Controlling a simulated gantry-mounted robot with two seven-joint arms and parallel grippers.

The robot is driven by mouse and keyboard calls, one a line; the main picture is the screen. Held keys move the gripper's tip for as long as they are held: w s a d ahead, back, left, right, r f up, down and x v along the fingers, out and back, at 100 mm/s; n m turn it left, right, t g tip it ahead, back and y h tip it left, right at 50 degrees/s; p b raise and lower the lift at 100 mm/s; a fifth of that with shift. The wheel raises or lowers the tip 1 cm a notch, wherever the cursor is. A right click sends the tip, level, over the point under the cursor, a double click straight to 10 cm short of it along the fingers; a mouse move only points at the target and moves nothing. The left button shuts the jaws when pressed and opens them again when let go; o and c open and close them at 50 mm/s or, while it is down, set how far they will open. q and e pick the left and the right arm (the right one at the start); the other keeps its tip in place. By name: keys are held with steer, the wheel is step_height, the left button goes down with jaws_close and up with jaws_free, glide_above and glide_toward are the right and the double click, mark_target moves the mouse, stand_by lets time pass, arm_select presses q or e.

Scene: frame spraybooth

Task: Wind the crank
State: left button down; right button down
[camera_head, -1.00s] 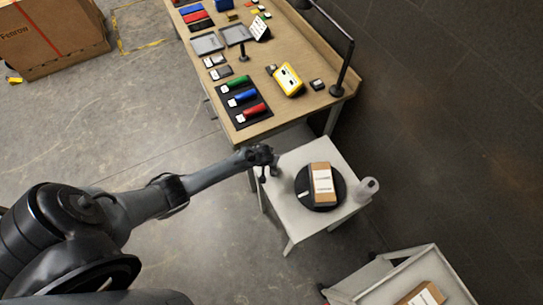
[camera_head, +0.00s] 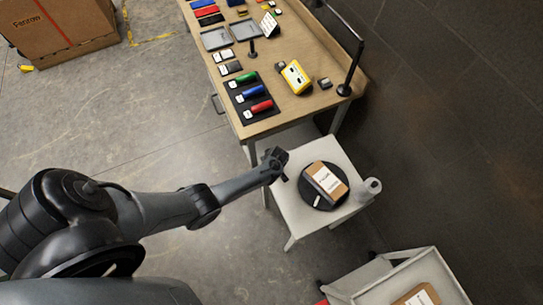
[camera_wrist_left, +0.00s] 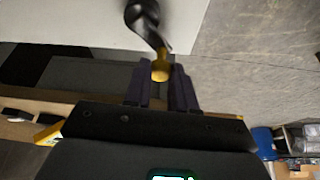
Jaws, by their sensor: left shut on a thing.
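The crank (camera_wrist_left: 142,18) is a black curved arm with a brass-coloured knob (camera_wrist_left: 160,71) in the left wrist view. My left gripper (camera_wrist_left: 161,86) has its dark fingers shut on the knob. In the head view my left gripper (camera_head: 277,160) is at the left corner of the small white table (camera_head: 290,206), and it hides much of the crank. A black round turntable (camera_head: 316,201) stands on this table. A brown box with a white label (camera_head: 327,181) lies on it, set diagonally. My right gripper is not in view.
A grey cylindrical bottle (camera_head: 371,188) stands at the table's right corner. A wooden workbench (camera_head: 290,107) with coloured parts and a lamp (camera_head: 345,88) is behind. A pale cart (camera_head: 371,285) holding another box is at the lower right. A dark wall closes the right side.

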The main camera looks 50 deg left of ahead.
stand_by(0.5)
arm_select(q)
steer(key=c, duration=0.9)
jaws_free()
steer(key=shift+c, duration=0.2)
steer(key=shift+s+d+r, duration=0.1)
steer(key=shift+d+r, duration=0.1)
steer(key=shift+r, duration=0.35)
steer(key=p+v, duration=0.2)
steer(key=v, duration=0.7)
steer(key=shift+d+r+p, duration=0.15)
steer(key=shift+r+p, duration=0.15)
steer(key=shift+s, duration=0.1)
